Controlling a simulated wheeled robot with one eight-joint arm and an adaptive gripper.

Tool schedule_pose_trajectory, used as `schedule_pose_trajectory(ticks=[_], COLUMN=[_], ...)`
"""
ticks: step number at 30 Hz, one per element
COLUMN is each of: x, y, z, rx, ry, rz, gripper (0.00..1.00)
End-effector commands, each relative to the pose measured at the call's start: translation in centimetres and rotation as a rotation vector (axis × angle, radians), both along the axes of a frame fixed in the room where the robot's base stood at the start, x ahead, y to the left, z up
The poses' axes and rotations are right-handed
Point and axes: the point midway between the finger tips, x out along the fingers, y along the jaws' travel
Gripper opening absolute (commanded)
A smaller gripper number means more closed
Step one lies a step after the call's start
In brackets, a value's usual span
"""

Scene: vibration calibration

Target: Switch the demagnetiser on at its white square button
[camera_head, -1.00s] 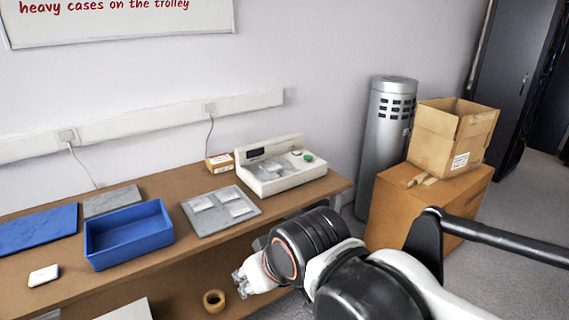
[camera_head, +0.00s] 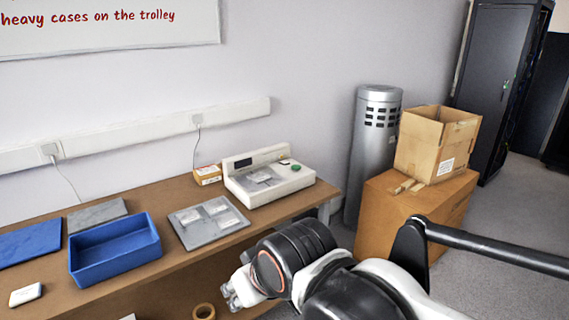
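A cream bench instrument (camera_head: 268,176) stands at the right end of the brown bench, with a dark display, a grey plate on top and a green round button. I cannot tell whether it is the demagnetiser, and no white square button can be made out on it. A small white box (camera_head: 25,295) lies at the bench's front left; its details are too small to read. My gripper (camera_head: 229,298) is low in front of the bench, apart from the instrument and seemingly touching nothing. Its fingers are small and partly turned away, so their opening is unclear.
On the bench (camera_head: 190,250) are a blue open bin (camera_head: 115,270), a grey tray (camera_head: 183,238) with several pale pieces, a blue mat (camera_head: 30,245) and a small carton (camera_head: 208,175). A tape roll (camera_head: 204,312) lies below.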

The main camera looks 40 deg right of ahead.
Motion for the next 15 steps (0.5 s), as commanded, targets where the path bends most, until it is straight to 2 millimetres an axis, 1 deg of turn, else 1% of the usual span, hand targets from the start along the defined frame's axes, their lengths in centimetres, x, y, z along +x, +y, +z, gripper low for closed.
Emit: schedule_pose_trajectory(ticks=[1,4,5,15], x=[0.0,0.0,0.0,0.0], y=[0.0,0.0,0.0,0.0], z=[0.0,0.0,0.0,0.0], rx=[0.0,0.0,0.0,0.0], ry=[0.0,0.0,0.0,0.0], rz=[0.0,0.0,0.0,0.0], gripper=[0.24,0.01,0.0,0.0])
